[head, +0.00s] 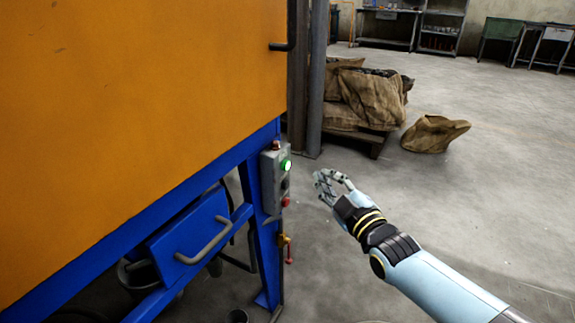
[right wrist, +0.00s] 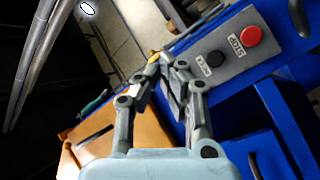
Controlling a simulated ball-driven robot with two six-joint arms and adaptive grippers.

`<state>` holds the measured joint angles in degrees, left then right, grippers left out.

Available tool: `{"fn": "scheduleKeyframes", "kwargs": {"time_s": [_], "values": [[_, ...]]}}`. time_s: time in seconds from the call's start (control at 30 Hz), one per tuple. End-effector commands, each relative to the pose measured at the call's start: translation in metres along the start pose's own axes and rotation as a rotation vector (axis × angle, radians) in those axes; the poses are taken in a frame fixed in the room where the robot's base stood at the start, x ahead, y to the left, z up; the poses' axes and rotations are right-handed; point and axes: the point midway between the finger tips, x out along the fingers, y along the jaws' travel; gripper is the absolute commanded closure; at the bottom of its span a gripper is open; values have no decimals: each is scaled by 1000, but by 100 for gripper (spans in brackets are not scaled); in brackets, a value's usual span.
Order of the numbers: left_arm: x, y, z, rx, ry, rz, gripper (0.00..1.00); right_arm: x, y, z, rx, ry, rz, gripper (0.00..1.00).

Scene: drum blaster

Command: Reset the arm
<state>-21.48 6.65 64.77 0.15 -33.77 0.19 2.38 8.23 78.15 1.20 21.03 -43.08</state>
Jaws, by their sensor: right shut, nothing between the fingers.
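My right gripper (head: 325,182) is in the head view, just right of the grey control box (head: 274,180) on the blue frame, with a visible gap between them. Its arm comes in from the lower right. In the right wrist view the fingers (right wrist: 166,62) meet at their tips, shut and empty. The box has a lit green button (head: 285,165) and a red button (head: 286,201). The right wrist view shows the red button (right wrist: 250,36) beside a STOP label, and a black button (right wrist: 214,58). My left gripper is not in view.
The large orange cabinet (head: 130,110) on its blue frame (head: 262,245) fills the left. A blue drawer with a grey handle (head: 203,240) sits below. Brown sacks (head: 368,95) lie on a pallet behind, another sack (head: 434,133) on the floor. Open floor lies to the right.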

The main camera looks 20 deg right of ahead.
Motion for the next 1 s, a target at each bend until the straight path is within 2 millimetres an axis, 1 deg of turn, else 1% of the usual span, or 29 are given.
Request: {"fn": "scheduleKeyframes", "kwargs": {"time_s": [0.53, 0.57, 0.63, 0.67, 0.77, 0.8, 0.87, 0.9, 0.97, 1.0], "values": [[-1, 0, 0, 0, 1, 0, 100, 0, 0, 0, 0, -1, -1, 100], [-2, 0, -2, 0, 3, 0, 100, -2, 0, -1, 0, -2, -3, 100], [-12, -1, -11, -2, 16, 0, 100, -11, 0, -2, 3, -14, -16, 100], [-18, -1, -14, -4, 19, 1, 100, -20, -3, 0, 5, -29, -31, 100], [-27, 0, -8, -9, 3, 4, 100, -58, -31, 25, 17, -119, -119, 100], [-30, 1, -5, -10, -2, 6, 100, -78, -47, 39, 32, -172, -168, 100], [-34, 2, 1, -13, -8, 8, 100, -114, -73, 62, 68, -263, -249, 100], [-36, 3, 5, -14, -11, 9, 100, -140, -90, 76, 97, -328, -301, 100], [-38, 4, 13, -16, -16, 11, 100, -182, -114, 96, 143, -428, -376, 100], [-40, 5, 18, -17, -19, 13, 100, -211, -129, 109, 175, -497, -422, 100]]}}
